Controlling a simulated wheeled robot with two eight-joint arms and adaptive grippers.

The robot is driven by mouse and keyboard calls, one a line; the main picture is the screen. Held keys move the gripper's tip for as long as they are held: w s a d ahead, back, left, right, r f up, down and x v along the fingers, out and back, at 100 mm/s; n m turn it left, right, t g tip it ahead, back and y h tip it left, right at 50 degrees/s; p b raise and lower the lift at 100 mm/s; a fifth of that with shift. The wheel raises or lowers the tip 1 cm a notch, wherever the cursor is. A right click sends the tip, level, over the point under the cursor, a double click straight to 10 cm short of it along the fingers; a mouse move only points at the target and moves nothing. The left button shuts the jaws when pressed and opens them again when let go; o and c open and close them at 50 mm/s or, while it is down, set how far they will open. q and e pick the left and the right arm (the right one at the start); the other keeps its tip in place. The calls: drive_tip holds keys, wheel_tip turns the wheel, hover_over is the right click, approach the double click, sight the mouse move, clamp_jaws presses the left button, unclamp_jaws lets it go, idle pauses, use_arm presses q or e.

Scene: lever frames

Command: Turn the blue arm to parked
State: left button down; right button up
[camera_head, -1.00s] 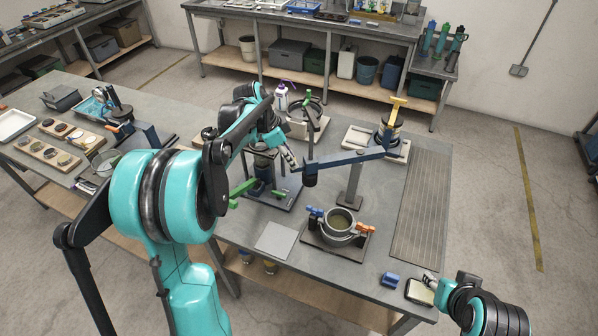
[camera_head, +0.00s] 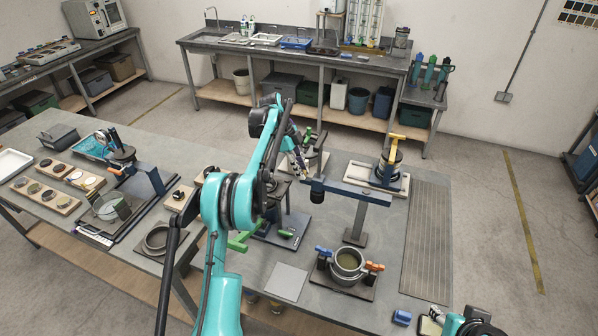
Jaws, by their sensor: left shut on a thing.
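The blue arm (camera_head: 348,190) is a long dark blue bar on a grey post (camera_head: 358,222) that stands on the near table. It lies roughly level across the picture, with a dark cylinder hanging under its left end. My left gripper (camera_head: 303,177) is at that left end and is shut on the blue arm; the exact contact is small and partly hidden. My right gripper (camera_head: 432,322) shows only in part at the bottom edge, beside a small tray, and its fingers are unclear. No parked mark is readable.
A pot with blue and orange handles (camera_head: 347,264) stands in front of the post. A yellow-handled device (camera_head: 391,160) is behind the bar's right end. A green-handled fixture (camera_head: 282,232) is partly behind my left arm. A ribbed mat (camera_head: 427,240) covers the table's clear right side.

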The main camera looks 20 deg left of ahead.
use_arm(q)
drive_tip(key=shift+w+r, duration=0.1)
idle(0.4)
drive_tip(key=c, duration=1.4)
unclamp_jaws()
drive_tip(key=shift+w, duration=0.15)
drive_tip(key=v, duration=0.7)
drive_tip(key=shift+r, duration=0.15)
